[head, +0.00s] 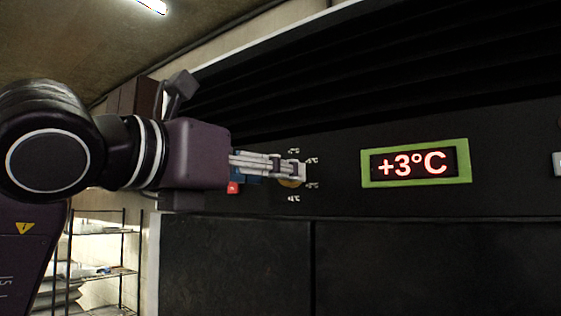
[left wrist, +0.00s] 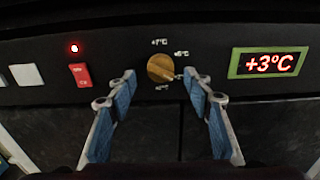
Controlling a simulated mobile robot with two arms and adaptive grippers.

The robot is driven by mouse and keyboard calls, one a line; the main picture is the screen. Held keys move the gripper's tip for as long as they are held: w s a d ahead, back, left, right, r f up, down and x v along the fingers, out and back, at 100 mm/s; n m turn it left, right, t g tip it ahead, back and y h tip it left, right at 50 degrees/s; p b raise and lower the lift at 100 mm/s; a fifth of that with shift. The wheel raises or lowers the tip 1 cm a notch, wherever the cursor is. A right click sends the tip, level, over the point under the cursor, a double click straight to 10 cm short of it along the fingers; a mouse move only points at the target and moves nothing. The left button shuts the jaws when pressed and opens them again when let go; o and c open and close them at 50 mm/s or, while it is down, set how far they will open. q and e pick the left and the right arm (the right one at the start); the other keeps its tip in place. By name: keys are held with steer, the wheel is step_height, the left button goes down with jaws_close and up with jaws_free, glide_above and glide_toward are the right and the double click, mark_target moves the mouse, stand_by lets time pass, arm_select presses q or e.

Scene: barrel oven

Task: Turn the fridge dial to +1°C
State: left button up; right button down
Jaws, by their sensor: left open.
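The fridge dial (left wrist: 160,68) is a round, brass-coloured knob on the dark panel, with small temperature marks around it. In the left wrist view its pointer seems to aim right and slightly down; the marks are too small to read surely. In the head view the dial (head: 290,183) is mostly hidden behind my left gripper (head: 298,170). My left gripper (left wrist: 160,77) is open, with one blue-padded finger on each side of the dial. I cannot tell whether the fingers touch it. The green-framed display (head: 416,163) reads +3°C; it also shows in the left wrist view (left wrist: 268,63). My right gripper is not in view.
A red switch (left wrist: 80,75) with a lit red lamp (left wrist: 74,48) above it is left of the dial. A pale square button (left wrist: 26,75) is farther left. Dark fridge doors (head: 420,265) lie below the panel. A shelf rack (head: 100,245) stands at lower left.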

arm_select(q)
steer(key=p+x, duration=0.1)
steer(key=x, duration=0.1)
steer(key=shift+w+d, duration=0.25)
steer(key=shift+w, duration=0.05)
steer(key=c, duration=1.2)
